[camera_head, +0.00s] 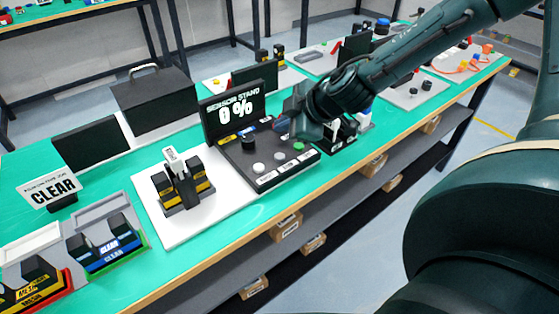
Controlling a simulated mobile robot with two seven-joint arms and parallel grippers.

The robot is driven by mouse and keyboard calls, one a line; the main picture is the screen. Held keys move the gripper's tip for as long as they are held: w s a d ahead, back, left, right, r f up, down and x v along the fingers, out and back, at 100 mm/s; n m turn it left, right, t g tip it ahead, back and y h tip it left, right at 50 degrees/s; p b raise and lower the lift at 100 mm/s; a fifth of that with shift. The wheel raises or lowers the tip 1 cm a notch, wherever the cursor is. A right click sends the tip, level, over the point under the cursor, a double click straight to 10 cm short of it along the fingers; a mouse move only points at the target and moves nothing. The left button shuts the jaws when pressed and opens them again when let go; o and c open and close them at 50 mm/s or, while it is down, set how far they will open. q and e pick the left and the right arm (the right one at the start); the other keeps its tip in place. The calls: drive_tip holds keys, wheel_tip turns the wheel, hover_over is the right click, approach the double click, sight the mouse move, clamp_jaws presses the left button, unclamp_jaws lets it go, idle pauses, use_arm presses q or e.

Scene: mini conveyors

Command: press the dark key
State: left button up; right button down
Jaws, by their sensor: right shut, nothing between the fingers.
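A dark control panel (240,165) lies in front of a black screen (234,112) that reads "SENSOR STAND 0 %". On the panel are a raised black key or knob (249,142), a white button (259,168), a grey button (279,156) and a green button (299,146). Which of these is the dark key is not certain; the black one is the darkest. My right gripper (284,125) is shut and empty. It appears over the back right of the panel, right of the black key and apart from it. It hides part of the panel there. My left gripper is not in view.
A white board with a black and yellow device (184,186) stands left of the panel. A "CLEAR" sign (53,189) and small bins (108,248) stand further left. A large black box (153,101) is behind. Open green tabletop (150,285) runs along the front edge.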

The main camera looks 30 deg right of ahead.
drive_tip(key=b, duration=0.3)
hover_over(284, 159)
wheel_tip(284, 159, down, 4)
drive_tip(key=shift+f, duration=0.25)
drive_tip(key=shift+f+b, duration=0.6)
drive_tip(key=shift+f, duration=0.05)
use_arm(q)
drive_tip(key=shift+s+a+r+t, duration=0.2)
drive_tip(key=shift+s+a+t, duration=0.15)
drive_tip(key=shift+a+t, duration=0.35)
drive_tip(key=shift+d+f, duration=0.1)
use_arm(e)
drive_tip(key=shift+f, duration=0.1)
use_arm(q)
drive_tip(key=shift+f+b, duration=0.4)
drive_tip(key=shift+b, duration=0.1)
use_arm(e)
drive_tip(key=shift+f, duration=0.4)
